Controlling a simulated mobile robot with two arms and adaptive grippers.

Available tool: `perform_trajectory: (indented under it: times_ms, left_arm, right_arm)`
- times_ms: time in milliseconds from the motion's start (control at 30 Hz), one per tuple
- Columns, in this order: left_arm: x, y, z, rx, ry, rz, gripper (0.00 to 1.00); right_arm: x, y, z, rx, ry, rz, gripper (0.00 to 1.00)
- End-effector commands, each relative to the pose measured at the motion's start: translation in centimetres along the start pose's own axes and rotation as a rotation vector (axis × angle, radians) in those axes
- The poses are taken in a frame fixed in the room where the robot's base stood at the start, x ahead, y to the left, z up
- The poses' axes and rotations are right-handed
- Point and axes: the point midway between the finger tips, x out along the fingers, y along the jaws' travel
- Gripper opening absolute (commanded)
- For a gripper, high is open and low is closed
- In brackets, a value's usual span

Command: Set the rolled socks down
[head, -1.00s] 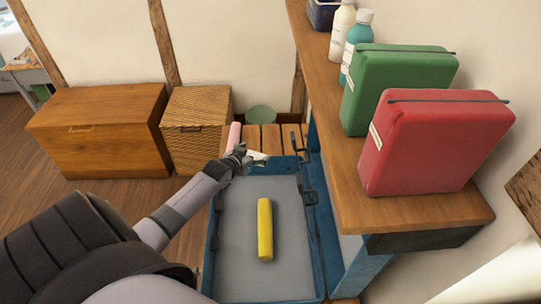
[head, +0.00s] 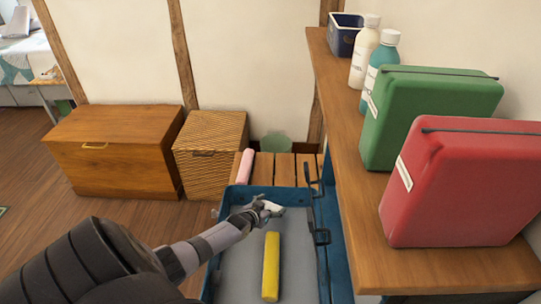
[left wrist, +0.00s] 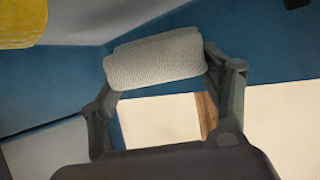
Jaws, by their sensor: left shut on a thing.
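The rolled socks (head: 272,208) are a small whitish roll. In the left wrist view they show as a pale ribbed roll (left wrist: 155,60) held crosswise between the two fingers. My left gripper (head: 262,210) is shut on them; it also shows in the left wrist view (left wrist: 160,72). It is over the far part of an open blue case (head: 238,190) with a grey floor. I cannot tell whether the socks touch that floor. A yellow roll (head: 271,265) lies in the case, nearer than the gripper; its end shows in the left wrist view (left wrist: 20,22). My right gripper is out of view.
A pink roll (head: 246,167) lies on the slatted wood (head: 285,168) behind the case. A wooden shelf (head: 365,200) to the right bears a red case (head: 460,185), a green case (head: 430,115) and bottles. A wooden chest (head: 115,155) and wicker box (head: 210,155) stand behind left.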

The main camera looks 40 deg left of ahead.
Motion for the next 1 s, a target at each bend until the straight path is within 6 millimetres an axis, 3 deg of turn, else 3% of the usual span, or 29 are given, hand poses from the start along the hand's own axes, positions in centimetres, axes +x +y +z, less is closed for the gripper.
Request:
perform_trajectory:
  times_ms: [300, 700, 733, 1000]
  left_arm:
    - [1.9, -0.1, 3.4, 0.000, 0.001, -0.001, 0.46]
    - [2.1, 0.0, 3.9, 0.000, 0.000, 0.000, 0.46]
    - [2.0, 0.0, 3.7, 0.000, 0.000, 0.000, 0.73]
    - [2.0, 0.0, 3.7, -0.001, 0.000, 0.000, 0.91]
  right_arm:
    - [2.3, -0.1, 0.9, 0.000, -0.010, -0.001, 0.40]
    - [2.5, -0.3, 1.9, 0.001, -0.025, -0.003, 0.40]
    - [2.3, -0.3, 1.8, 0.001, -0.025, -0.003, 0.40]
    - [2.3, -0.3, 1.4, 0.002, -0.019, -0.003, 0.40]
